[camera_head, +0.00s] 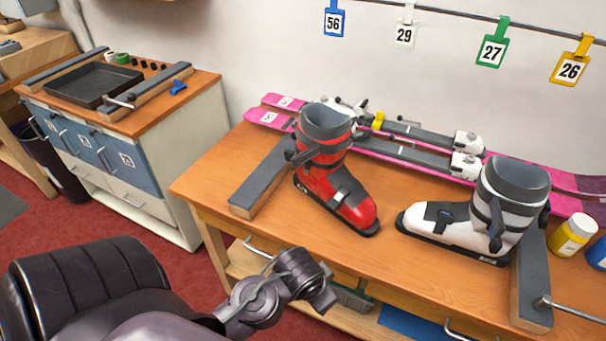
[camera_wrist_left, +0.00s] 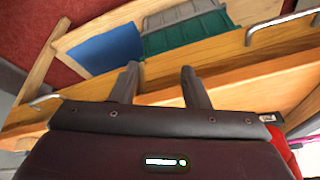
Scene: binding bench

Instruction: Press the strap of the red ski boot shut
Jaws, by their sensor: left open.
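The red ski boot (camera_head: 357,211) stands upright on the wooden bench, its toe pointing to the lower right. It has a dark grey cuff and liner. A dark strap (camera_head: 303,156) sticks out from the left side of its cuff; I cannot tell how far it stands open. My left gripper (camera_head: 322,297) is in front of the bench, below and apart from the boot. In the left wrist view my left gripper (camera_wrist_left: 160,88) is open and empty, its fingers before the bench front. A red patch shows at that view's right edge. My right gripper is not in view.
A white ski boot (camera_head: 428,216) stands to the right on the bench (camera_head: 330,252). Pink skis (camera_head: 384,152) lie behind the boots. Grey-topped blocks (camera_head: 262,180) lie at both sides. A yellow jar (camera_head: 572,236) stands far right. Metal handles (camera_head: 258,247) protrude from the bench front.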

